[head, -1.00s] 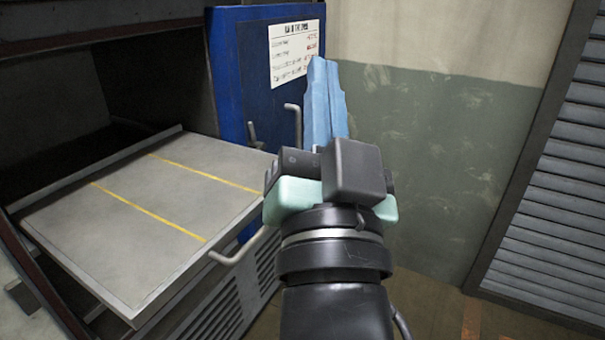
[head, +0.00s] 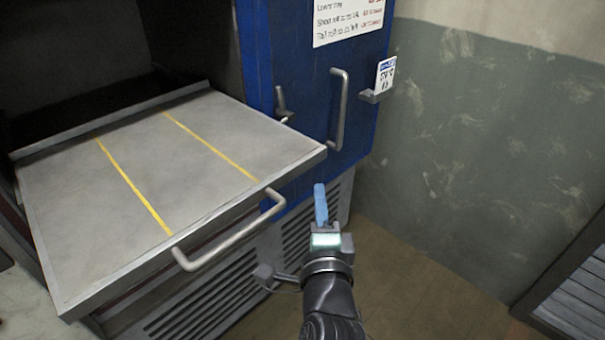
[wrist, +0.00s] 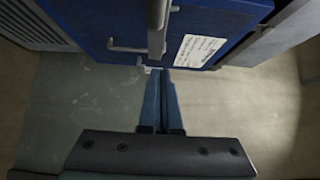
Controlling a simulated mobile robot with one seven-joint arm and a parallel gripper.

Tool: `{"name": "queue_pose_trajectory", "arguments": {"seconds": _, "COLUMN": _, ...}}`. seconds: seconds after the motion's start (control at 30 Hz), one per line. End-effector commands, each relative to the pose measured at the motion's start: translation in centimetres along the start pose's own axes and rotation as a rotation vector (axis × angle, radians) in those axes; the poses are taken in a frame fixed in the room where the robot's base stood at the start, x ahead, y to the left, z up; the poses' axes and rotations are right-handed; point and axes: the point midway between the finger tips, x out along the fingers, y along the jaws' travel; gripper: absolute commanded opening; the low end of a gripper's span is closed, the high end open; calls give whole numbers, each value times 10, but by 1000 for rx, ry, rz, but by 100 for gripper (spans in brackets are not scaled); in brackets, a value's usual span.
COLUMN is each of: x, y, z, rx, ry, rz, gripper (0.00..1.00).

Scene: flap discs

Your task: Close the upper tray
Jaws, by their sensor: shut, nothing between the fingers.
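The upper tray (head: 205,150) is a flat grey sheet with two yellow lines, pulled out of the dark opening of the cabinet in the head view. Its bar handle (head: 235,232) runs along its front edge. My gripper (head: 320,190) has blue fingers, shut and empty, to the right of the tray handle and apart from it. In the wrist view the shut fingers (wrist: 163,85) point toward the blue door and its handle (wrist: 157,30). The tray does not clearly show in the wrist view.
The blue door (head: 300,85) stands open at the tray's right, with a vertical handle (head: 339,110), a latch and a paper sheet. A vented panel (head: 215,300) is below the tray. A slatted grey object (head: 575,290) stands at the right. Floor (head: 420,280) is clear between.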

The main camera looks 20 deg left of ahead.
Motion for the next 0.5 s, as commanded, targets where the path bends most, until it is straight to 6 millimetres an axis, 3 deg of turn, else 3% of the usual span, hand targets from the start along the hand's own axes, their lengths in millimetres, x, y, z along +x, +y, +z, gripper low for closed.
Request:
{"name": "queue_pose_trajectory", "arguments": {"seconds": 0.13, "x": 27, "y": -2, "z": 1, "rx": -3, "ry": -2, "rz": -1, "gripper": 0}}
{"name": "queue_pose_trajectory", "arguments": {"seconds": 0.2, "x": 36, "y": -4, "z": 11, "rx": -3, "ry": -4, "rz": 2, "gripper": 0}}
{"name": "queue_pose_trajectory", "arguments": {"seconds": 0.5, "x": 53, "y": -1, "z": 28, "rx": -2, "ry": 0, "rz": 0, "gripper": 0}}
